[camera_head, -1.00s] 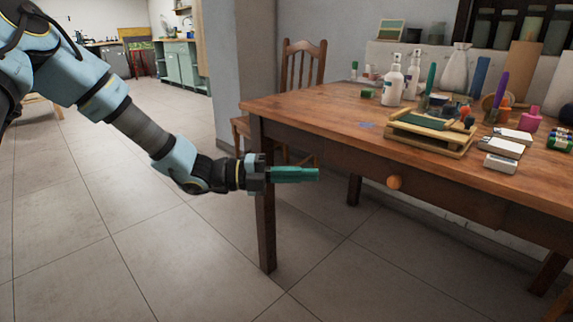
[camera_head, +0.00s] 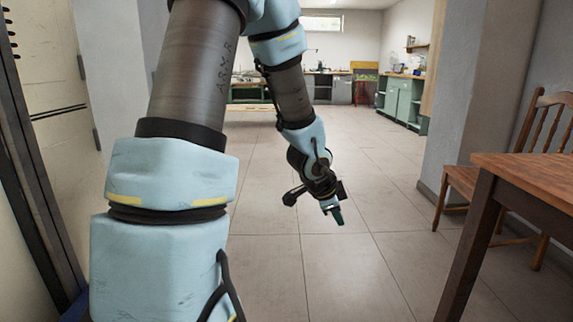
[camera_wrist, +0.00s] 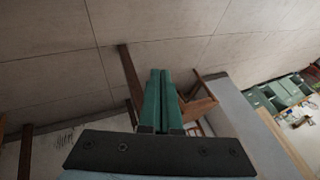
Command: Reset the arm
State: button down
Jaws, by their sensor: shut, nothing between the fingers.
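My arm is raised and bent in the head view, its light blue and grey links filling the left and middle. My gripper (camera_head: 336,214) hangs over the open tiled floor, pointing down, well away from the table. In the wrist view the two green fingers (camera_wrist: 160,98) lie side by side, shut, with nothing between them.
A wooden table (camera_head: 535,180) stands at the right with a wooden chair (camera_head: 540,130) behind it. A grey pillar (camera_head: 470,90) rises beyond. A pale wall or door (camera_head: 55,120) is close on the left. The tiled floor (camera_head: 370,270) ahead is clear, reaching green cabinets (camera_head: 403,97) far back.

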jog(key=s+a+r+n+y, duration=0.1)
jog(key=s+a+n+y, duration=0.1)
jog(key=a+n, duration=0.45)
jog(key=s+a+r+n+y, duration=0.1)
jog(key=s+a+n+y, duration=0.15)
jog(key=a, duration=0.65)
jog(key=s+a+r+n+g, duration=0.1)
jog(key=s+a+n+g, duration=0.2)
jog(key=s+a+n, duration=0.45)
notch_tip(320, 180, up, 28)
jog(key=d+p, duration=0.2)
jog(key=p, duration=2.5)
jog(key=shift+w+f+p, duration=0.15)
jog(key=shift+f+p, duration=0.05)
jog(key=shift+p, duration=0.15)
jog(key=shift+n, duration=0.25)
